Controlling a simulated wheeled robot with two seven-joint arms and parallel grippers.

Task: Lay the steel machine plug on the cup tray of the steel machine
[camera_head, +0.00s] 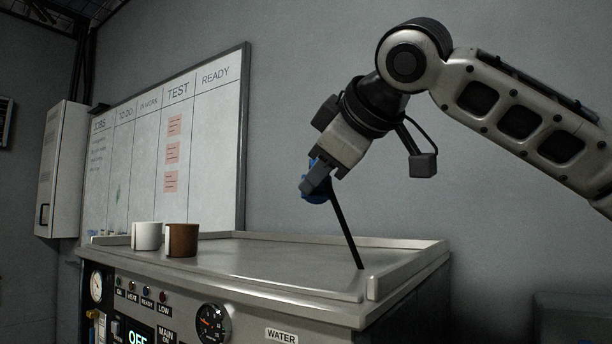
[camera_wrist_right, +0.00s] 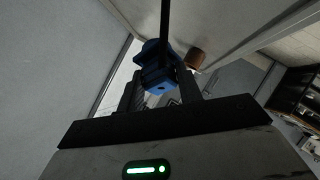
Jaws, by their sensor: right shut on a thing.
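The plug (camera_head: 309,192) is blue with a black cable (camera_head: 347,235). My right gripper (camera_head: 318,182) is shut on it and holds it above the right part of the cup tray (camera_head: 270,258), which is the rimmed top of the steel machine (camera_head: 270,312). The cable slants down to the right, toward the tray's right end. The fingers hide part of the plug in the head view. In the right wrist view the blue plug (camera_wrist_right: 157,68) sits between the fingers, with the cable running up out of the picture. My left gripper is not in view.
A white cup (camera_head: 147,236) and a brown cup (camera_head: 182,240) stand on the tray's left part. The tray's middle and right are bare, with a raised rim (camera_head: 405,268) around it. A whiteboard (camera_head: 205,150) is on the wall behind.

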